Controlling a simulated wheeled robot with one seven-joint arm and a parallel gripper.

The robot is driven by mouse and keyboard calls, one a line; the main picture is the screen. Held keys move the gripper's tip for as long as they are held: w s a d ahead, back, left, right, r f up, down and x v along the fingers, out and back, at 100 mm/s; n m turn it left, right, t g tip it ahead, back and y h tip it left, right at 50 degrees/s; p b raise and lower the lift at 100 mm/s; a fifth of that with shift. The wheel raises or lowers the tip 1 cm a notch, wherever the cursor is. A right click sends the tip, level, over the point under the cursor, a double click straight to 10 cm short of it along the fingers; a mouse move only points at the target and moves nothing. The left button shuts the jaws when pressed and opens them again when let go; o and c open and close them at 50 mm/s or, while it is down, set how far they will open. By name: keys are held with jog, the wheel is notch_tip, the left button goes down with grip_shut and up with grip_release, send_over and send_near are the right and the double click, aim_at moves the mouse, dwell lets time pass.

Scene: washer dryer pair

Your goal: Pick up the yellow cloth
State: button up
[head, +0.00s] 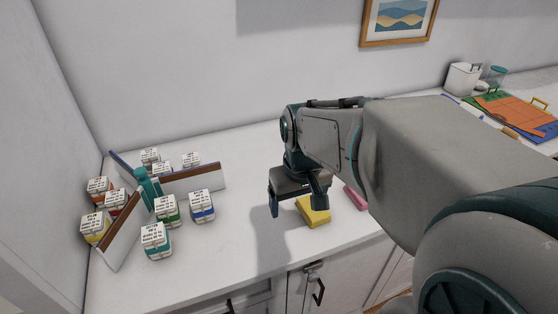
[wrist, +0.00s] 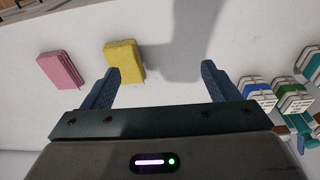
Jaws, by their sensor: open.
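The yellow cloth (head: 313,212) is a small folded block lying on the white counter near its front edge. In the wrist view the yellow cloth (wrist: 124,62) lies beyond and just beside the left fingertip. My gripper (head: 294,203) points down above the counter, to the left of the cloth in the head view. It is open and nothing shows between its fingers; in the wrist view the gap between the fingertips (wrist: 160,70) is over bare counter. The cloth's upper part is partly covered by a finger in the head view.
A pink folded cloth (head: 355,197) lies right of the yellow one, partly behind my arm; it also shows in the wrist view (wrist: 61,69). Several small labelled boxes (head: 156,240) stand around a crossed divider (head: 192,180) at left. An orange and green item (head: 515,112) lies at far right.

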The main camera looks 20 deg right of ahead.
jog(key=w+d+r+g+p, duration=0.2)
jog(key=w+d+r+p, duration=0.1)
jog(key=w+d+p, duration=0.3)
jog(key=shift+n, duration=0.4)
jog(key=f, duration=0.4)
jog(key=d+f, duration=0.1)
jog(key=f, duration=0.4)
jog(key=w+f, duration=0.1)
jog(key=f, duration=0.4)
jog(key=shift+d, duration=0.4)
jog(key=shift+s, duration=0.1)
jog(key=c, duration=1.1)
